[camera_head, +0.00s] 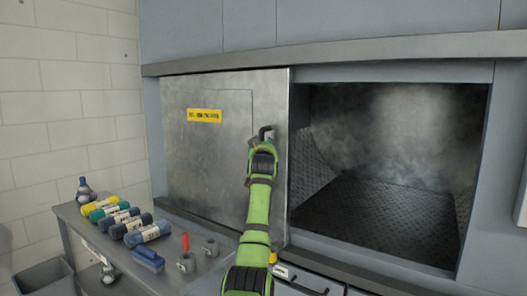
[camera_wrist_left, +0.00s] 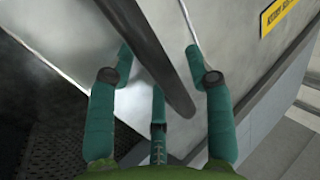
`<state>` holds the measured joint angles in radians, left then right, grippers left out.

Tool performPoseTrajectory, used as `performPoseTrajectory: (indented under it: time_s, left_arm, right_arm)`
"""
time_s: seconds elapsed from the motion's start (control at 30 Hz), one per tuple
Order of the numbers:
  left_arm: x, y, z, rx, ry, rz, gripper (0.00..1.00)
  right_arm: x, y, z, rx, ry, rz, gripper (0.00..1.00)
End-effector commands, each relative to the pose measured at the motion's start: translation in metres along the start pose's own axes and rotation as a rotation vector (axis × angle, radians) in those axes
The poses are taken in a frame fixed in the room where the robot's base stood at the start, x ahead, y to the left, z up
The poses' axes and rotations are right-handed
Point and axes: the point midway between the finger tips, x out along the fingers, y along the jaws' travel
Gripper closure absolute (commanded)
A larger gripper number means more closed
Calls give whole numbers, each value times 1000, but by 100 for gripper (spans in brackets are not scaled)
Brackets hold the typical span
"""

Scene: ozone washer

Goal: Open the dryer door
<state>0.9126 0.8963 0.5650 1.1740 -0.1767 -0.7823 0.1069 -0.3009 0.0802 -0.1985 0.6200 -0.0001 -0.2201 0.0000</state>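The dryer door (camera_head: 215,150) is a grey metal panel with a yellow label, and it stands left of a wide dark opening (camera_head: 390,170). The opening is uncovered and its inside shows textured metal plates and haze. My left gripper (camera_head: 264,143) is at the door's right edge, by the dark handle (camera_head: 265,131). In the left wrist view, the teal fingers of my left gripper (camera_wrist_left: 160,55) are spread on either side of the dark handle bar (camera_wrist_left: 160,60), with gaps visible. The door (camera_wrist_left: 225,50) lies behind them. My right gripper is not in view.
A grey bench (camera_head: 75,215) at the left holds several coloured rolls (camera_head: 148,232), a blue brush-like item (camera_head: 148,259), two grey cups (camera_head: 187,262) and a spray bottle (camera_head: 85,189). A dark bin (camera_head: 45,278) stands at the lower left. A ledge (camera_head: 400,47) runs above the door.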

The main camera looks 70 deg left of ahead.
Motion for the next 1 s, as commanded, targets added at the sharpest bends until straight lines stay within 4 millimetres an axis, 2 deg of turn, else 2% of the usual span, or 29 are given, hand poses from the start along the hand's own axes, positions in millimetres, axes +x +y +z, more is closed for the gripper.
performPoseTrajectory:
  time_s: [0.27, 0.47, 1.0]
  left_arm:
    - [0, 1, 2, 2, -4, 0, 46]
    - [-12, 2, 2, 3, -2, 1, 46]
    - [-95, 1, 1, 1, -2, 1, 46]
  right_arm:
    - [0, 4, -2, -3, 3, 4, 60]
    - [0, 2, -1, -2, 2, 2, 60]
    - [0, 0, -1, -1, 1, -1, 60]
